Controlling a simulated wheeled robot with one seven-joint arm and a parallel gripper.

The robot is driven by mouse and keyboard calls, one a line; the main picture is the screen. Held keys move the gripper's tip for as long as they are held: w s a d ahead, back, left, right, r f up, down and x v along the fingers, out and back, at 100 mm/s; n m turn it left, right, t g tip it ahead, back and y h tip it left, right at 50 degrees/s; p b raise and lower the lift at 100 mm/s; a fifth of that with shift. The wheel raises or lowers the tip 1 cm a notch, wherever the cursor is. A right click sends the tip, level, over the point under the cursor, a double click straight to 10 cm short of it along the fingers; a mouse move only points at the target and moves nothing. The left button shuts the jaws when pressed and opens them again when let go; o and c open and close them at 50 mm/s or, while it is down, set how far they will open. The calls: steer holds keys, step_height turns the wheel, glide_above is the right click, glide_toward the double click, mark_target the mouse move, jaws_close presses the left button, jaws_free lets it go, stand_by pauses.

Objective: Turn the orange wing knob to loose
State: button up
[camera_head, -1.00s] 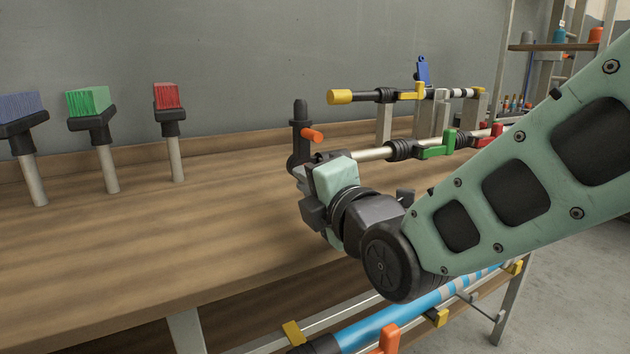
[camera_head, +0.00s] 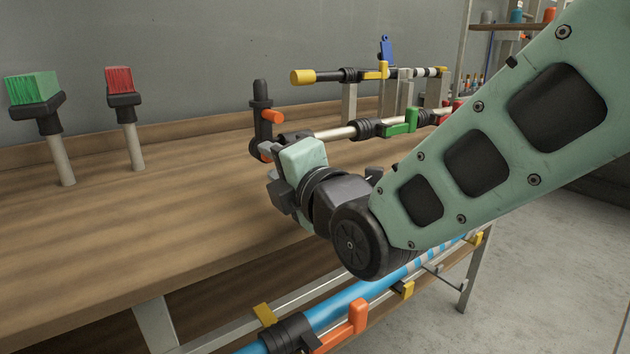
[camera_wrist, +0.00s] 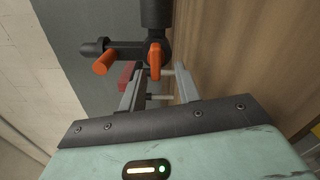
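An orange wing knob (camera_wrist: 155,60) sits on a black fitting (camera_wrist: 125,47) in the wrist view, its flat wing seen nearly edge-on. A shorter orange cylinder (camera_wrist: 104,62) sticks out of the same fitting to the left.
A red brush (camera_head: 120,90) and a green brush (camera_head: 34,98) stand at left. Below is a blue hose (camera_head: 340,304) with an orange clip (camera_head: 357,316). The bench (camera_head: 150,220) is bare in front.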

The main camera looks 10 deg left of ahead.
steer(key=b+v, duration=0.2)
steer(key=v, duration=1.4)
steer(key=shift+s+d+b, duration=0.15)
steer(key=shift+d+b, duration=0.2)
steer(key=shift+b, duration=0.05)
